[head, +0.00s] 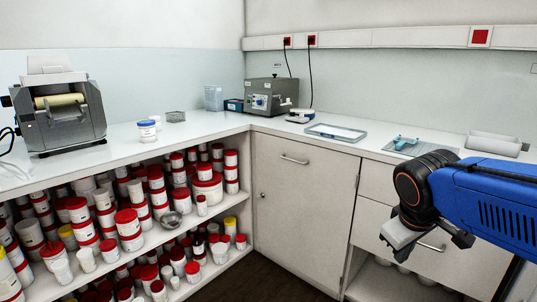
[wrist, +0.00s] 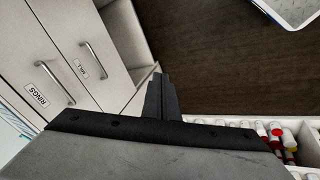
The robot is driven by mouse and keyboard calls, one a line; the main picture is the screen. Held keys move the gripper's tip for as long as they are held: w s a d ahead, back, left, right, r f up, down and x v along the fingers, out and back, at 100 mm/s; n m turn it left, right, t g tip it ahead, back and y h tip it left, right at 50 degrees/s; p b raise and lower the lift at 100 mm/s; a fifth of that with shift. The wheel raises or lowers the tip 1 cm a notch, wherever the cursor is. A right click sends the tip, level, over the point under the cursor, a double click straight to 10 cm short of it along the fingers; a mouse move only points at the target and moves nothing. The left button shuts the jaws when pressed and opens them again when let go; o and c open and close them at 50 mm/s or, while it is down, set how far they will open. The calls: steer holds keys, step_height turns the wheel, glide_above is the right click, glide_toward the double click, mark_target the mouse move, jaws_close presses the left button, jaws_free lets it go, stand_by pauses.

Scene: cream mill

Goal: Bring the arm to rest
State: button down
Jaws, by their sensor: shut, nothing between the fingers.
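My gripper (wrist: 161,96) shows in the wrist view with its two dark fingers together, shut and empty. Behind the fingers, the wrist view shows dark floor and pale cabinet fronts. In the head view my blue arm (head: 485,195) reaches in from the right edge. Its black wrist joint and grey end hang in front of the drawers below the right counter. The gripper holds nothing and seems clear of the counter and cabinets. The fingertips are hard to make out in the head view.
The white counter (head: 225,131) carries a roller mill (head: 70,122), a grey device (head: 266,98), a framed tray (head: 336,132) and a blue item on a grey mat (head: 432,150). Shelves of red-lidded jars (head: 130,228) fill the left. Drawers have handles (head: 295,159). Floor between is clear.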

steer(key=s+a+f+m+y, duration=0.2)
steer(key=s+f+m, duration=0.2)
steer(key=s, duration=0.7)
steer(key=shift+f+m+t, duration=0.3)
steer(key=shift+f+t, duration=0.1)
steer(key=shift+f, duration=0.35)
